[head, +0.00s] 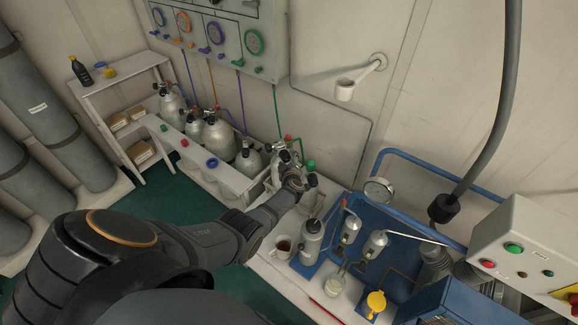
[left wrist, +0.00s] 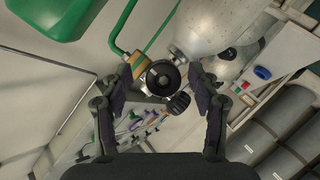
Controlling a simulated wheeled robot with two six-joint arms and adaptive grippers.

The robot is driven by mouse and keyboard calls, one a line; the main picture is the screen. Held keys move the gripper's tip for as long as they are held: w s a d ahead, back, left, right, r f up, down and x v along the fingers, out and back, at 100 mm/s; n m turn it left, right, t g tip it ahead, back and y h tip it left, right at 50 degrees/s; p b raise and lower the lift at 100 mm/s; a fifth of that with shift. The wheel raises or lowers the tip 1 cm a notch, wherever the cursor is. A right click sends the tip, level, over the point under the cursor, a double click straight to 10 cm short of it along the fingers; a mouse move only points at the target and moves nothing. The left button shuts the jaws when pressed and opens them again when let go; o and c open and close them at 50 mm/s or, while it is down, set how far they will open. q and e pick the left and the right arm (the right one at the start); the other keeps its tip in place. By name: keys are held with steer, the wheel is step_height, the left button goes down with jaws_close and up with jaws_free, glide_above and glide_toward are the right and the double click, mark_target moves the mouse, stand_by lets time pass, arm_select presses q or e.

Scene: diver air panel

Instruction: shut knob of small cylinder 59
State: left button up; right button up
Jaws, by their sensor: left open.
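Several small silver cylinders stand in a white rack (head: 220,172) along the wall; one of them (head: 218,135) shows clearly left of my gripper. No number 59 is readable, so I cannot tell which cylinder is which. My left gripper (head: 290,172) is at the rack's right end and partly covers the cylinders there. In the left wrist view the left gripper (left wrist: 162,80) is open, with its fingers on either side of a black round knob (left wrist: 161,76) on a valve. A silver cylinder (left wrist: 213,25) is beside that valve. Contact with the knob cannot be made out. My right gripper is out of view.
A gauge panel (head: 268,65) with coloured hoses hangs above the rack. A mug (head: 283,247), a grey bottle (head: 311,243) and a blue bench (head: 400,283) with fittings are to the right. Large grey cylinders (head: 45,115) stand at left. Green floor (head: 185,190) shows in front.

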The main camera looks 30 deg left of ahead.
arm_select(q)
steer(key=v, duration=0.6)
steer(key=shift+r, duration=0.15)
stand_by(0.4)
